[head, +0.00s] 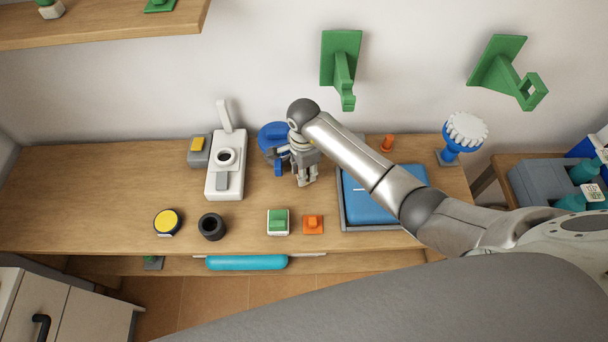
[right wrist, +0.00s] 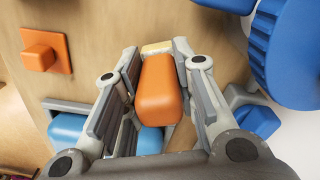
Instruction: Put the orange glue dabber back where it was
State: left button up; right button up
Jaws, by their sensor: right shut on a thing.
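The orange glue dabber (right wrist: 161,88) is a rounded orange block with a pale yellow end, seen in the right wrist view between the fingers of my right gripper (right wrist: 158,85). The fingers are shut on its sides. In the head view my right gripper (head: 306,180) points down over the back middle of the bench, beside a blue round device, and the dabber is hidden there. I cannot tell whether the dabber touches the bench. My left gripper is not in view.
On the wooden bench (head: 120,205) stand a white device (head: 225,175), the blue round device (head: 271,134), a black ring (head: 212,227), a green-topped block (head: 278,222), an orange square with a knob (head: 312,224), a blue tray (head: 365,205) and an orange peg (head: 387,142).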

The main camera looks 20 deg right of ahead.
jog(key=shift+f, duration=0.1)
jog(key=shift+f, duration=0.2)
jog(key=o, duration=1)
jog(key=shift+o, duration=0.2)
notch_tip(320, 180, up, 11)
jog(key=p, duration=0.8)
jog(key=shift+r, duration=0.75)
